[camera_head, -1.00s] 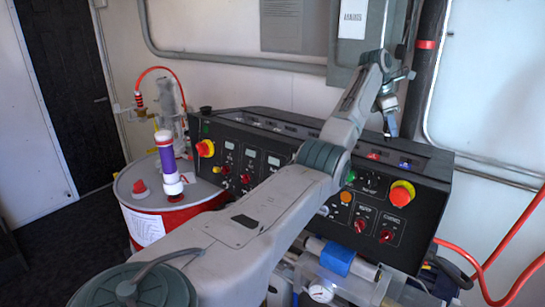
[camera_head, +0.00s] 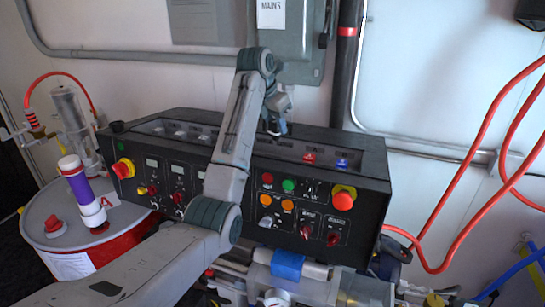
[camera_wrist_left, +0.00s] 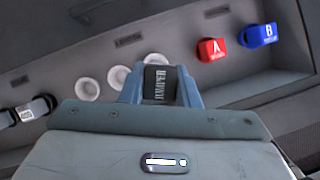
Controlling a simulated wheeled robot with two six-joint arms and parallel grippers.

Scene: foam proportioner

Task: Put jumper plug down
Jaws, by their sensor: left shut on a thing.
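My left gripper (camera_head: 275,127) is over the recessed tray on top of the black control console (camera_head: 345,165). In the left wrist view its blue-grey fingers (camera_wrist_left: 161,86) are shut on a black jumper plug (camera_wrist_left: 160,84) with white lettering. The tray (camera_wrist_left: 255,85) lies under the plug; whether the plug touches it I cannot tell. A red plug marked A (camera_wrist_left: 212,50) and a blue plug marked B (camera_wrist_left: 258,36) are to the right of the gripper. They also show in the head view. My right gripper is not in view.
White round pieces (camera_wrist_left: 88,90) and black and grey pieces (camera_wrist_left: 38,108) sit in the tray left of the gripper. Tray floor between the gripper and the red plug looks clear. A red drum (camera_head: 125,246) stands left of the console; red hoses (camera_head: 478,150) hang at right.

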